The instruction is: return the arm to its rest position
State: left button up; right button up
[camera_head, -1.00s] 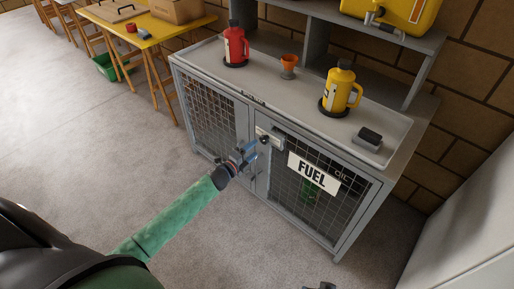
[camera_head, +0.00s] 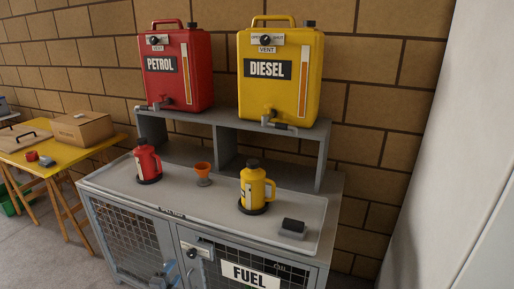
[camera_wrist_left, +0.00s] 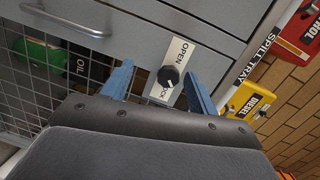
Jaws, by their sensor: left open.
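My left gripper (camera_head: 167,274) shows at the bottom edge of the head view, in front of the grey fuel cabinet (camera_head: 318,262). In the left wrist view its two blue fingers (camera_wrist_left: 157,70) are apart with nothing held between them. A black lock knob (camera_head: 192,252) on a pale plate sits on the cabinet front, to the right of the gripper. In the wrist view the knob (camera_wrist_left: 168,76) appears between the fingers, on a plate reading OPEN; contact is not evident. Most of my left arm is out of the head view. My right gripper is not in view.
A red can (camera_head: 147,161), orange funnel (camera_head: 203,171), yellow can (camera_head: 253,188) and dark block (camera_head: 292,228) stand on the cabinet top. Petrol (camera_head: 184,68) and diesel (camera_head: 277,75) containers stand on the shelf above. A yellow table (camera_head: 45,165) is left; a pale wall panel (camera_head: 455,150) is right.

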pick_arm(q)
jog(key=s+d+r+n+g+p, duration=0.2)
jog(key=s+d+n+g, duration=0.2)
jog(key=s, duration=1)
jog(key=s+d+r+n+g+y+p, duration=0.1)
jog(key=s+d+n+g, duration=0.4)
jog(key=s, duration=1)
jog(key=s+d+r+n+g+p, duration=0.3)
jog(key=s+d+n, duration=0.4)
jog(key=s+d, duration=0.3)
jog(key=s+r+g, duration=0.1)
jog(key=s+g, duration=0.1)
jog(key=s, duration=0.2)
jog(key=shift+s+d+r+n+y, duration=0.2)
jog(key=shift+r+n+y, duration=0.05)
jog(key=shift+n+y, duration=0.05)
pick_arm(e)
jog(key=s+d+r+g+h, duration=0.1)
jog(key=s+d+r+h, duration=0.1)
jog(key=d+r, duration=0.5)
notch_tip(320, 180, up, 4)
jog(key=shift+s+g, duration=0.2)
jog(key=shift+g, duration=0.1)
pick_arm(q)
jog(key=shift+c, duration=0.3)
